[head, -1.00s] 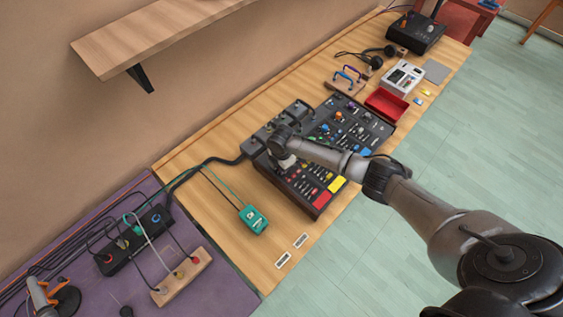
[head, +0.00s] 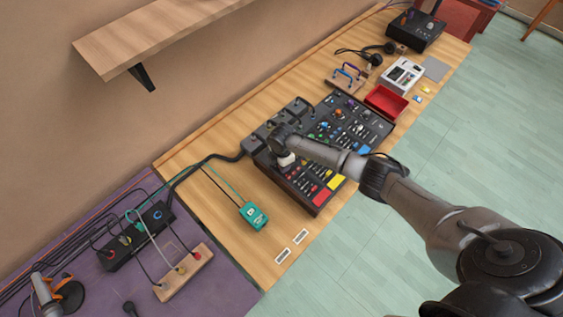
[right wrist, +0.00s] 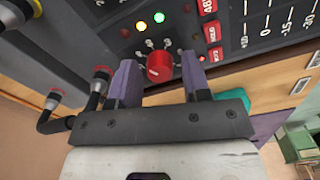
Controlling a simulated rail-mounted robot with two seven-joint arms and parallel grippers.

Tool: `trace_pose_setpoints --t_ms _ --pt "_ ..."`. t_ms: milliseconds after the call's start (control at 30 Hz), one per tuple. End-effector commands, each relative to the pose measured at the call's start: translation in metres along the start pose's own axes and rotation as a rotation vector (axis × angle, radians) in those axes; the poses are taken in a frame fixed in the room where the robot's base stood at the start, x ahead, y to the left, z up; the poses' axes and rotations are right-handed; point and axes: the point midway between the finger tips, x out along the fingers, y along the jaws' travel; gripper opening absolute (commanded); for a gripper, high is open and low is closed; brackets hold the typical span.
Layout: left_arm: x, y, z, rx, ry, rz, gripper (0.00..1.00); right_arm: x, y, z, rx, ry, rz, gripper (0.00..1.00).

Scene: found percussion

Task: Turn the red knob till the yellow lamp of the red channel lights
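The red knob (right wrist: 159,67) shows in the right wrist view, on the dark mixing panel with white marks around it. My right gripper (right wrist: 158,72) is open, its two purple-grey fingers on either side of the knob, with a gap visible on each side. Beyond the knob, a yellow lamp (right wrist: 141,26) glows bright, beside a bright green lamp (right wrist: 159,17). A small red light (right wrist: 203,58) shows to the right of the knob. In the head view, my right gripper (head: 287,161) is over the mixer (head: 314,206) and hides the knob. My left gripper is not in view.
Black cable plugs (right wrist: 97,90) stand close to the left finger. A teal box (head: 253,216) with a cable lies left of the mixer. A red tray (head: 386,101) and a white device (head: 404,76) lie beyond it. The wooden bench front (head: 262,270) is mostly clear.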

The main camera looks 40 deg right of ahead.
Motion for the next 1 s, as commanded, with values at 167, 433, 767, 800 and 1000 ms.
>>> trace_pose_setpoints --t_ms 167,433,767,800,1000 --pt "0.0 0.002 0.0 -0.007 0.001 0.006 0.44 0.0 0.0 0.0 0.0 0.0 0.0 0.52" --pt "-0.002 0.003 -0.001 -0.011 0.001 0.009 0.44 -0.008 0.001 0.0 -0.001 0.0 0.002 0.52" --pt "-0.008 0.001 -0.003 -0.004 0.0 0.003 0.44 -0.069 0.001 0.0 -0.001 0.0 0.004 0.52" --pt "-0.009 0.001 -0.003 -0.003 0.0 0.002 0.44 -0.076 0.001 0.0 -0.001 0.001 0.004 0.52" --pt "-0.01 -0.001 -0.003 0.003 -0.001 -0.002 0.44 -0.11 0.0 0.0 -0.002 0.0 0.002 0.52"
